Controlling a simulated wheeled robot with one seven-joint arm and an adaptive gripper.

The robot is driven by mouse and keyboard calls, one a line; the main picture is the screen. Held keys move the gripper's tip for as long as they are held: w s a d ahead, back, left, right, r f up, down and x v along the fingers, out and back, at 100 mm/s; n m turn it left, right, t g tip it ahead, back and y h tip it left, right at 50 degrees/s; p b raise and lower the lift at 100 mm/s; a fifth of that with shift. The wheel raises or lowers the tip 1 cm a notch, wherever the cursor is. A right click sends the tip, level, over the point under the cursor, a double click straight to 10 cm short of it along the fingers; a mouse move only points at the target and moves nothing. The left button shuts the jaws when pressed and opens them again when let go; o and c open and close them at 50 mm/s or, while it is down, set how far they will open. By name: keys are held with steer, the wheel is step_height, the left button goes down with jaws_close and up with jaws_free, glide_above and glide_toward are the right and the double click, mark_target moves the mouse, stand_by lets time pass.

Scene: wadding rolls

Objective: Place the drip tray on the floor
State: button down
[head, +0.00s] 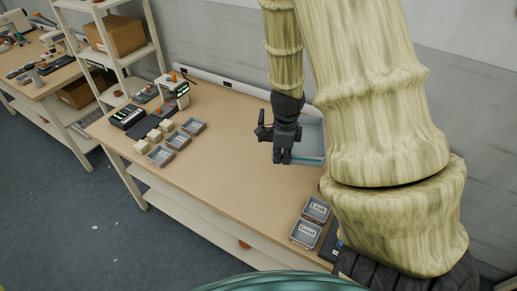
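The drip tray appears to be the grey-blue shallow tray (313,134) at the back right of the workbench (225,150). A teal strip shows along its near edge. My dark gripper (282,160) points down at the tray's left side and covers part of it. Whether the fingers touch the tray or have its wall between them cannot be made out. My arm hides the tray's right side. The grey floor (70,215) is in view to the left of and below the bench.
Two small trays labelled "Leak" (316,208) and "Good" (305,233) sit at the bench's near right. Several small trays (177,140), pale blocks (154,134) and devices (128,117) stand at the left. A shelf rack (120,55) is behind. The bench middle and the floor at left are mostly clear.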

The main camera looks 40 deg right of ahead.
step_height(320, 180, down, 15)
steer(key=b, duration=1.2)
steer(key=shift+w+r, duration=0.1)
steer(key=shift+w, duration=0.05)
steer(key=p, duration=0.5)
glide_above(254, 170)
steer(key=shift+s+a+f, duration=0.15)
steer(key=shift+s+f, duration=0.05)
steer(key=shift+f, duration=0.55)
steer(key=shift+w+f, duration=0.1)
steer(key=shift+f, duration=0.1)
steer(key=shift+f+p, duration=0.8)
steer(key=shift+f, duration=0.8)
steer(key=shift+f, duration=0.1)
steer(key=c, duration=1.6)
jaws_free()
steer(key=shift+c, duration=0.2)
